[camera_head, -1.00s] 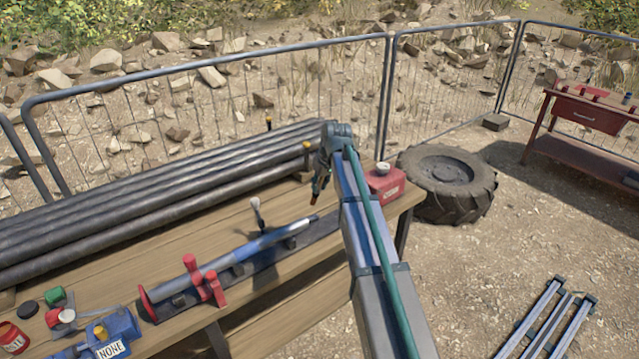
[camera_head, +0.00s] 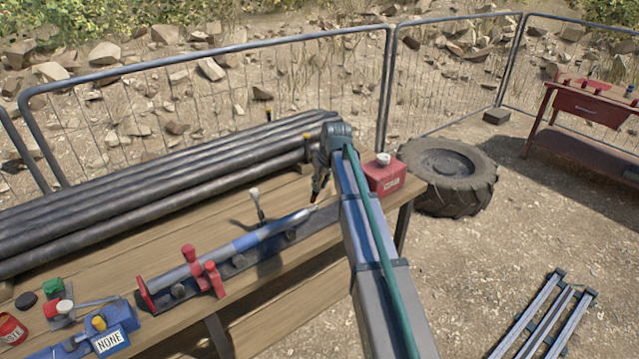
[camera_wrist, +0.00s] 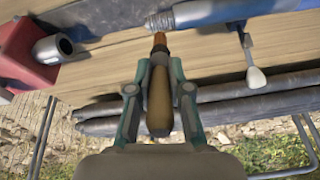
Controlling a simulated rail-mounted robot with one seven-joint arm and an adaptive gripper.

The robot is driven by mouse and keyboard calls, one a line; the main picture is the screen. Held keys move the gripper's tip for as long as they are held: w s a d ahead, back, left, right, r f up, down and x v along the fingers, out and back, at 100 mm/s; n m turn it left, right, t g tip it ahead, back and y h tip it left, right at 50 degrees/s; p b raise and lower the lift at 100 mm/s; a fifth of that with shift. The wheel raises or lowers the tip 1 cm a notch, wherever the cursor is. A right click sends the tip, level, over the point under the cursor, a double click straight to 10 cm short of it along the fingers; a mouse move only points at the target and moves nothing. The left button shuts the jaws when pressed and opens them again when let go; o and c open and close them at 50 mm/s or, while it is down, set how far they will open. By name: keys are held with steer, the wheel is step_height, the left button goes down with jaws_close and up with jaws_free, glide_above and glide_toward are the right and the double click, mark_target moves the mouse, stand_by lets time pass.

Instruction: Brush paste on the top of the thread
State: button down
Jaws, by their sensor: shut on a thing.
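My gripper (camera_wrist: 159,78) is shut on a brush (camera_wrist: 158,100) with a thick brown handle. The brush's orange-brown tip points at the pipe's end, just beside the thread (camera_wrist: 160,22) in the wrist view; I cannot tell if they touch. The thread is at the end of a blue-banded pipe (camera_wrist: 210,12). In the head view the pipe (camera_head: 250,240) lies clamped along the bench, and my gripper (camera_head: 318,188) is over its right end. The thread is small there. A red tin (camera_head: 10,330) with a partly cut-off label stands at the lower left.
Several dark pipes (camera_head: 150,180) lie along the back of the wooden bench (camera_head: 150,255). Red clamps (camera_head: 205,272) grip the pipe. A red box (camera_head: 388,178) stands at the bench's right end. A thin upright lever (camera_head: 258,205) stands behind the pipe. A tyre (camera_head: 445,180) lies beyond.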

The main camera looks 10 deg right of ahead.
steer(key=shift+f+b, duration=0.4)
steer(key=shift+f, duration=0.55)
steer(key=shift+w+d+p, duration=0.15)
steer(key=shift+d+p, duration=0.2)
steer(key=shift+p, duration=0.5)
stand_by(4.5)
steer(key=shift+r, duration=0.15)
